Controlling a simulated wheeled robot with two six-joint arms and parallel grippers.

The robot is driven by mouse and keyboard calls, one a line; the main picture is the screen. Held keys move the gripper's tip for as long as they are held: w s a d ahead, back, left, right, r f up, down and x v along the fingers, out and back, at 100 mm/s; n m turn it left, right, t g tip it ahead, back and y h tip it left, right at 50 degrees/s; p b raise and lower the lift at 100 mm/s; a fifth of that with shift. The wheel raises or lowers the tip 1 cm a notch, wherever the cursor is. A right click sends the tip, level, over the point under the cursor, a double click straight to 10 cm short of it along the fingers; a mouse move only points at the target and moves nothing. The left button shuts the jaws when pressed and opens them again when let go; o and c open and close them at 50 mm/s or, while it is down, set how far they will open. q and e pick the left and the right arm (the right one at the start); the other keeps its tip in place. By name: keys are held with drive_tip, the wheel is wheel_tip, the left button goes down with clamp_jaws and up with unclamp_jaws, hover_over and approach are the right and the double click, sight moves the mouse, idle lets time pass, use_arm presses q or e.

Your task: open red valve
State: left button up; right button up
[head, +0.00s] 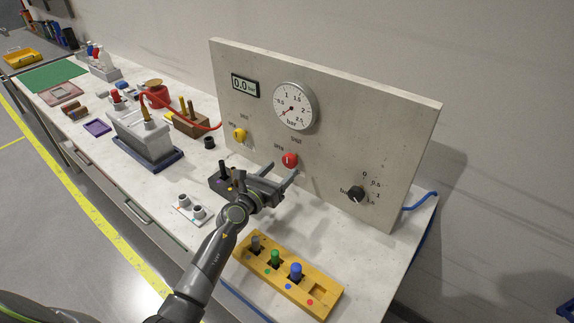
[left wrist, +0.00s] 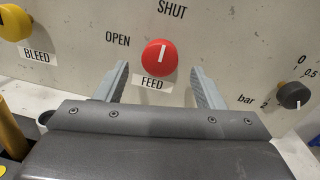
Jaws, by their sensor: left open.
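The red valve (head: 290,160) is a round knob on the upright panel (head: 340,100). In the left wrist view the red valve (left wrist: 159,57) has a white line that points almost straight up towards SHUT, with OPEN to its upper left and FEED below. My left gripper (head: 281,177) is open in front of the panel. In the left wrist view its fingers (left wrist: 160,85) stand either side of the knob and a little below it, apart from it. My right gripper is not in view.
A yellow BLEED knob (head: 239,134) is left of the red one, and a black bar knob (head: 356,194) is right. A gauge (head: 295,106) and a 0.0 bar display (head: 245,85) are above. A yellow peg block (head: 316,299) lies in front on the table.

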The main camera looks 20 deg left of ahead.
sight(287, 164)
use_arm(q)
drive_tip(key=shift+b+x, duration=0.3)
drive_tip(key=shift+x, duration=1.8)
drive_tip(key=c, duration=1)
